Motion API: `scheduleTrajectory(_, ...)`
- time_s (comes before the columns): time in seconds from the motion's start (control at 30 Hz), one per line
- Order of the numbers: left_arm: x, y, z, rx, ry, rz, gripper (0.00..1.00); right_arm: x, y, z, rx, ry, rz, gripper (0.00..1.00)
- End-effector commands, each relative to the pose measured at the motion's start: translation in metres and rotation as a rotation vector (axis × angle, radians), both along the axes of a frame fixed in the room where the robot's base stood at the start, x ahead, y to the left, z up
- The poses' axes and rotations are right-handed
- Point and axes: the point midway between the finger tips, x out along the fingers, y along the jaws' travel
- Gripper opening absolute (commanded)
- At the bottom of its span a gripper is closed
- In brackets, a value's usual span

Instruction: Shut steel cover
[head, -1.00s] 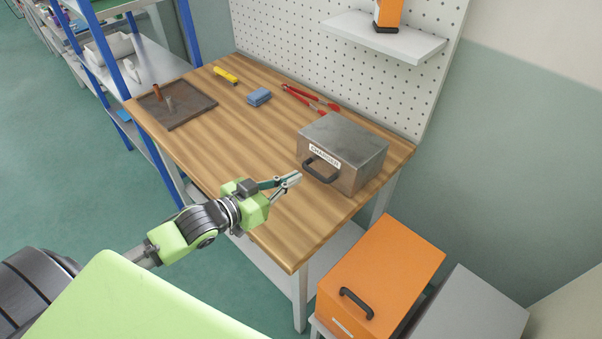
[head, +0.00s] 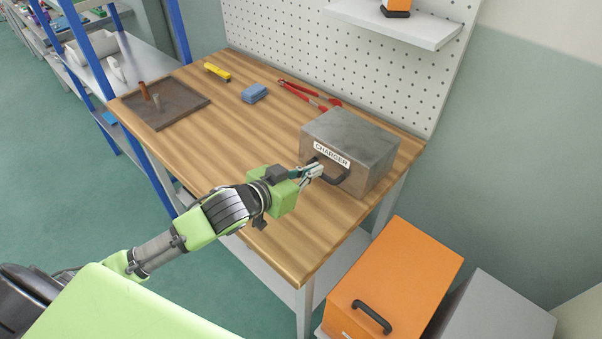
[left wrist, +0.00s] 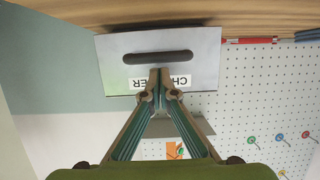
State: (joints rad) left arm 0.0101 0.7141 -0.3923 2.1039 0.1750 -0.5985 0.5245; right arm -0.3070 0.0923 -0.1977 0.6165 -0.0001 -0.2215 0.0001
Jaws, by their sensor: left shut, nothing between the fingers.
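The steel cover (head: 352,137) is a grey metal box labelled CHARGER at the right end of the wooden workbench. My left gripper (head: 319,170) is shut and empty at the front face, overlapping the handle and label in view. I cannot tell whether it touches them. My right gripper is not in view.
The workbench (head: 235,140) is clear left of the steel cover. Red pliers (head: 308,94), a blue block (head: 254,93), a yellow tool (head: 217,72) and a dark tray (head: 180,108) lie farther back. An orange box (head: 400,275) stands at lower right. A pegboard (head: 290,45) borders the back.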

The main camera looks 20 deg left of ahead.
Motion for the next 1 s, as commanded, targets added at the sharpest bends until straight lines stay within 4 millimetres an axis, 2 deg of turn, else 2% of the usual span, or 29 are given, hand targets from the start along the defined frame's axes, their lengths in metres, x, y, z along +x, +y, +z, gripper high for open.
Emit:
scheduleTrajectory(0.1, 0.013, -0.004, -0.003, -0.002, -0.002, 0.000, 0.00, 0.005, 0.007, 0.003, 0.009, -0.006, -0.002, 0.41)
scheduleTrajectory(0.3, 0.020, -0.007, -0.008, -0.001, -0.001, 0.000, 0.00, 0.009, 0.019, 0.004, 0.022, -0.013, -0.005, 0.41)
scheduleTrajectory(0.6, 0.020, -0.007, -0.009, -0.001, 0.000, 0.000, 0.00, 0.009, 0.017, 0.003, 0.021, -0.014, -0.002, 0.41)
scheduleTrajectory(0.8, 0.013, -0.005, -0.030, -0.001, 0.003, 0.001, 0.00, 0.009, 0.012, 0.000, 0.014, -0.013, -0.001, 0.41)
scheduleTrajectory(1.0, 0.012, -0.004, -0.033, 0.000, 0.006, 0.001, 0.00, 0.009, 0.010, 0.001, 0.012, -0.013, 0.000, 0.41)
